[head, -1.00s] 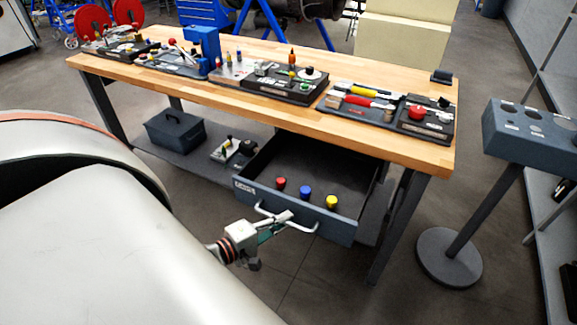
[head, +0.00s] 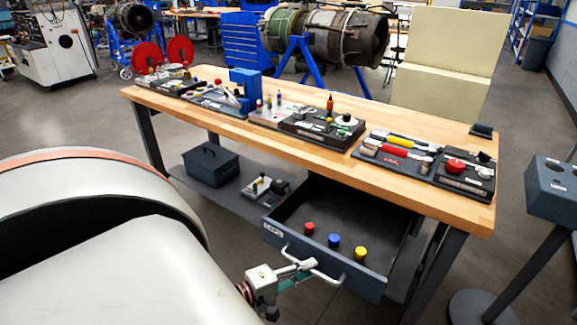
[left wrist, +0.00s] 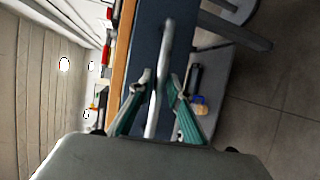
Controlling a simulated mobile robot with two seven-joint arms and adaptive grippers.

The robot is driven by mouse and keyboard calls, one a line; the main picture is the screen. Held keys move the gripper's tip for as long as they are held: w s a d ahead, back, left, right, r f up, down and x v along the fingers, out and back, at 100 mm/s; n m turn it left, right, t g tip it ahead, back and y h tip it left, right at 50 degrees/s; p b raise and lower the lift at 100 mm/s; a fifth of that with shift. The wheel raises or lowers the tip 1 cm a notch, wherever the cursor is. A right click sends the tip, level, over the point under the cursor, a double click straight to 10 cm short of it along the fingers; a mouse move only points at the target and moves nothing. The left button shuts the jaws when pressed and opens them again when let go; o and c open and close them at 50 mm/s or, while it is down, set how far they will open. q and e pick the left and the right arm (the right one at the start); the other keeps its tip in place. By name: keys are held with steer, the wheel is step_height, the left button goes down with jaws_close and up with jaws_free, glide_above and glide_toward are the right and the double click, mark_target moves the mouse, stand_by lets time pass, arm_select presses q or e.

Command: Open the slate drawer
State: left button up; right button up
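The slate drawer (head: 335,232) under the workbench stands pulled out, with a red, a blue and a yellow knob-like piece inside near its front. Its pale bar handle (head: 316,269) runs across the drawer front, and the handle also shows in the left wrist view (left wrist: 165,45). My left gripper (head: 293,272) is at the handle. In the left wrist view its two green fingers (left wrist: 161,88) stand apart on either side of the bar; a gap shows beside the bar, so they do not look closed on it. My right gripper is not in view.
The wooden workbench (head: 330,146) carries several tool trays. A dark toolbox (head: 211,164) and small parts sit on the lower shelf. A slate box on a stand (head: 553,188) is at the right. Bare floor lies between the bench and the stand.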

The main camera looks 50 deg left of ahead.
arm_select(q)
steer(key=v, duration=1.1)
stand_by(0.3)
